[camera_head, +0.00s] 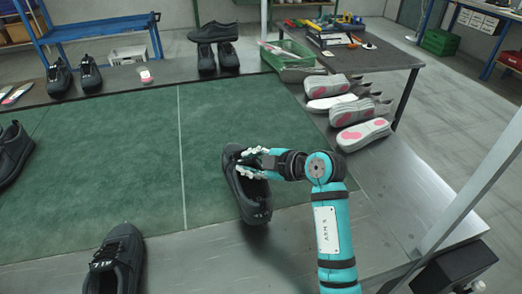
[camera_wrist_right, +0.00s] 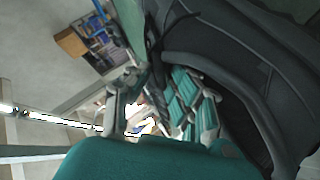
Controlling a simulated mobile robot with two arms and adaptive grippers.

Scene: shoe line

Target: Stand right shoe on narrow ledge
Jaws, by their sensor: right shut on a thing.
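My right gripper (camera_head: 259,163) is shut on a black shoe (camera_head: 234,189), gripping its upper rim near the far end. The shoe is over the front right part of the green mat and the metal strip, with white marks at its near end. A shadow falls on the metal below it; I cannot tell how high it is. In the right wrist view the shoe (camera_wrist_right: 225,45) fills the right side, beside the gripper's fingers (camera_wrist_right: 185,105). The narrow metal strip (camera_head: 200,258) runs along the mat's front. My left gripper is not in view.
The green mat (camera_head: 130,150) is mostly clear. Black shoes (camera_head: 215,32) stand along the back strip, two of them under a third. Another black shoe (camera_head: 12,152) is at the left edge. Grey shoes with pink soles (camera_head: 362,134) lie at the right, near a green basket (camera_head: 287,54).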

